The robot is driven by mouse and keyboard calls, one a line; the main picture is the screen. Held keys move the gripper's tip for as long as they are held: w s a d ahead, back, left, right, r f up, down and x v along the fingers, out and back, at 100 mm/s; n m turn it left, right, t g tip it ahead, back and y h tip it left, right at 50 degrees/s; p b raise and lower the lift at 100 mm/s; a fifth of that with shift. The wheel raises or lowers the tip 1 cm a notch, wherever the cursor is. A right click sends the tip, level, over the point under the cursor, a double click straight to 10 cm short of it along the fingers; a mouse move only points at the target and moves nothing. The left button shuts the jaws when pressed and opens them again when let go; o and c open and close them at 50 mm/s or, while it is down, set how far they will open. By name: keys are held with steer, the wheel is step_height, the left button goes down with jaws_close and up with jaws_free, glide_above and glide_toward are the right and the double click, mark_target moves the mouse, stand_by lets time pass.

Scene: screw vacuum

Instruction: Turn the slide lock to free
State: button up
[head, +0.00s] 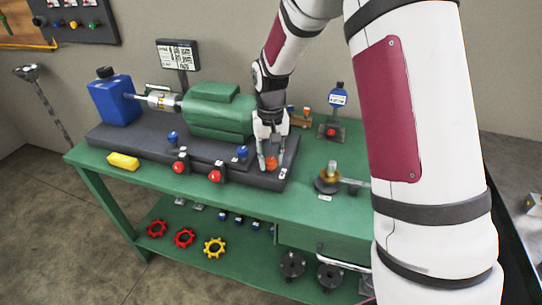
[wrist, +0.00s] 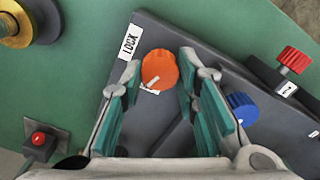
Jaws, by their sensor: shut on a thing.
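The slide lock is a round orange knob (wrist: 160,70) near the end of the dark grey base plate, beside a white "LOCK" label (wrist: 130,42). A short white mark shows on the knob's lower side, pointing down-left in the wrist view. In the head view the knob (head: 271,163) is partly covered by my fingers. My gripper (wrist: 158,72) comes down over it, with one finger on each side, shut on the knob. A second white label by the knob is partly hidden, and I cannot read "free" anywhere.
A blue knob (wrist: 241,107) and a red knob (wrist: 293,60) sit to the right in the wrist view. The green machine (head: 218,110) stands behind on the base plate. A brass-topped fixture (head: 328,178) and a red button box (head: 331,131) are right of my gripper.

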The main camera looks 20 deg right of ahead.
mark_target(270, 159)
steer(key=shift+n, duration=1.9)
steer(key=o, duration=1.2)
steer(key=shift+c, duration=0.2)
steer(key=shift+r, duration=0.1)
step_height(270, 159, up, 12)
